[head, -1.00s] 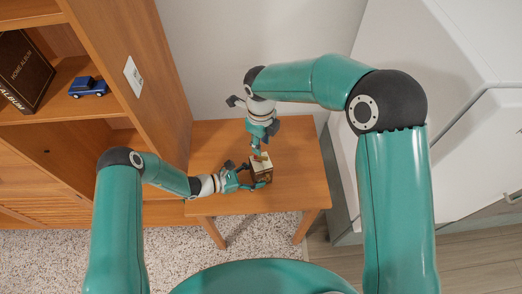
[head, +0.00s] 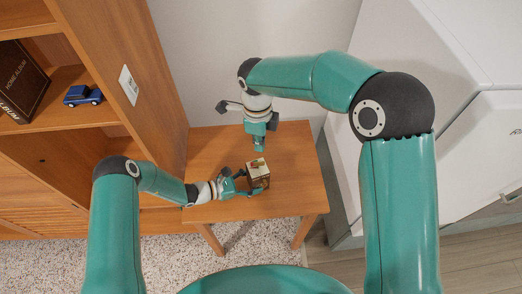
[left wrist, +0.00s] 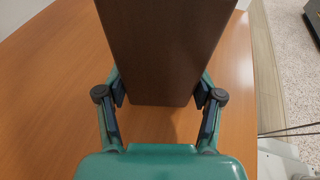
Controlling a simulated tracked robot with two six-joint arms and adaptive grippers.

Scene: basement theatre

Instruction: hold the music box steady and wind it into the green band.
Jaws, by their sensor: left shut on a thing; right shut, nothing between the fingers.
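The music box (head: 260,181) is a small dark box with a pale top, standing on the wooden table (head: 298,192). My left gripper (head: 253,183) is shut on it from the left, low near the table top. In the left wrist view the dark brown side of the music box (left wrist: 165,50) fills the space between the fingers (left wrist: 162,98). My right gripper (head: 258,146) is shut and empty, just above and behind the box, apart from it. Some small detail shows on the pale top, but I cannot make out the winder or a green band.
A wooden shelf unit (head: 110,60) stands along the left, with a blue toy car (head: 83,96) and a dark album (head: 20,80) on it. A white appliance (head: 470,130) stands at the right. The table's right part is clear.

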